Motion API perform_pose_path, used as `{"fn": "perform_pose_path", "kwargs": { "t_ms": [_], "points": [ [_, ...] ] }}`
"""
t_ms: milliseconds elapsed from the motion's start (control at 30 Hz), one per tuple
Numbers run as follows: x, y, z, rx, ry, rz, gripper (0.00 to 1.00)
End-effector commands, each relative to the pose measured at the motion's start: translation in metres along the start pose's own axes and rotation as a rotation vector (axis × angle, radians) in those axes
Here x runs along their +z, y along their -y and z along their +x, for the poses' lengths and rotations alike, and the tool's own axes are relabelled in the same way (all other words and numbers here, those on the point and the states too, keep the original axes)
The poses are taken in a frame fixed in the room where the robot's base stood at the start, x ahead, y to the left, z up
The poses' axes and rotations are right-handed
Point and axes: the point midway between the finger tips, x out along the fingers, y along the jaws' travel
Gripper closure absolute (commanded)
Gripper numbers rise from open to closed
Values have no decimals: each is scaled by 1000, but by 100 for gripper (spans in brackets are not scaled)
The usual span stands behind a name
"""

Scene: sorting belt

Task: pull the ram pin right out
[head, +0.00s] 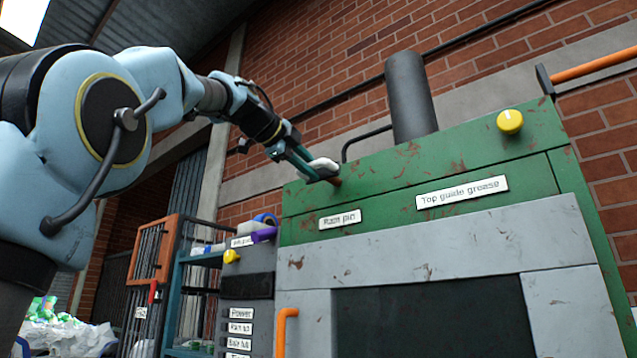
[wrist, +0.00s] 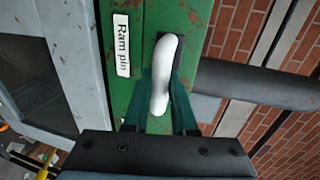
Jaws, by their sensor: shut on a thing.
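The ram pin (wrist: 166,55) shows a pale, rounded handle in the wrist view, against the green top beam of the baler. In the head view its pale handle (head: 323,163) is at the left end of that beam, above the "Ram pin" label (head: 340,219). The label also shows in the wrist view (wrist: 122,45), left of the handle. My gripper (head: 312,170) is shut on the handle, with a teal finger on each side of it in the wrist view (wrist: 167,98). How deep the pin sits in the beam is hidden.
The green and grey baler (head: 400,240) fills the right side. A dark cylinder (head: 409,100) rises behind its top beam, and a yellow knob (head: 510,122) sits to the right. A control panel (head: 247,315) and an orange-framed cage (head: 150,255) stand at left.

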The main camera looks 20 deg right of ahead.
Motion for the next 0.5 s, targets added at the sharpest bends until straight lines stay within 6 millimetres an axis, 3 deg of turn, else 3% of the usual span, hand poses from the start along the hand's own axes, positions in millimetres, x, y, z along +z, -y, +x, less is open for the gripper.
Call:
{"fn": "perform_pose_path", "kwargs": {
  "t_ms": [300,333,500],
  "points": [
    [1,-3,-3,12,0,0,100],
    [1,-3,-3,12,0,0,74],
    [0,-3,-2,9,0,1,55]
  ]
}}
